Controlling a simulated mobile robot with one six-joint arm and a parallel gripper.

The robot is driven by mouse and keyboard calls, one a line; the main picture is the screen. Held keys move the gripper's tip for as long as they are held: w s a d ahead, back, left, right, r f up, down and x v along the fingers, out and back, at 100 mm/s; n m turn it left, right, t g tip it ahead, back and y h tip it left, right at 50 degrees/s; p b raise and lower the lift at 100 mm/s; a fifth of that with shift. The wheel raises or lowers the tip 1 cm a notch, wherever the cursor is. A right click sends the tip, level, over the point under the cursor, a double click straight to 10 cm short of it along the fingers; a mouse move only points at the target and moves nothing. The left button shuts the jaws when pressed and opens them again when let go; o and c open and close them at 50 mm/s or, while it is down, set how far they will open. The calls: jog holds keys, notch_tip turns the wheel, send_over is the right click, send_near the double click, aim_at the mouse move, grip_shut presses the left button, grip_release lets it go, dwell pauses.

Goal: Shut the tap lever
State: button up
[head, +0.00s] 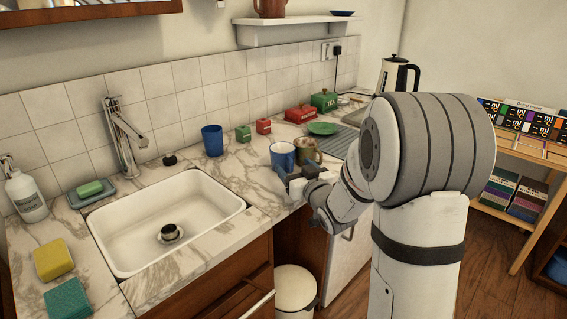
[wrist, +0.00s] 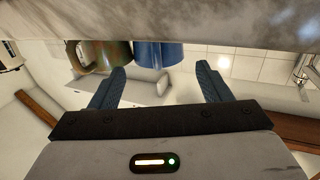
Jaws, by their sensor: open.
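The chrome tap (head: 126,150) stands behind the left part of the white sink (head: 130,265) in the head view. Its spout slopes down to the right, and the lever (head: 112,103) is at its top; I cannot tell the lever's exact setting or whether water runs. Part of the tap (wrist: 302,70) shows at the right edge of the wrist view, which looks upside down. My gripper (head: 284,180) is open and empty at the counter's front edge, near the mugs and well right of the tap. Its two blue fingers (wrist: 161,70) are spread apart in the wrist view.
A blue mug (head: 283,157) and an olive mug (head: 307,151) stand just behind my gripper. A blue cup (head: 212,140) and a black stopper-like piece (head: 170,159) stand between them and the tap. A soap dish (head: 104,197) and soap bottle (head: 27,195) are left of the tap.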

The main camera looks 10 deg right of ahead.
aim_at(292, 163)
jog(key=x, duration=0.4)
jog(key=shift+w, duration=0.25)
jog(key=shift+c, duration=0.2)
grip_shut()
dwell(0.3)
jog(key=shift+r, duration=0.1)
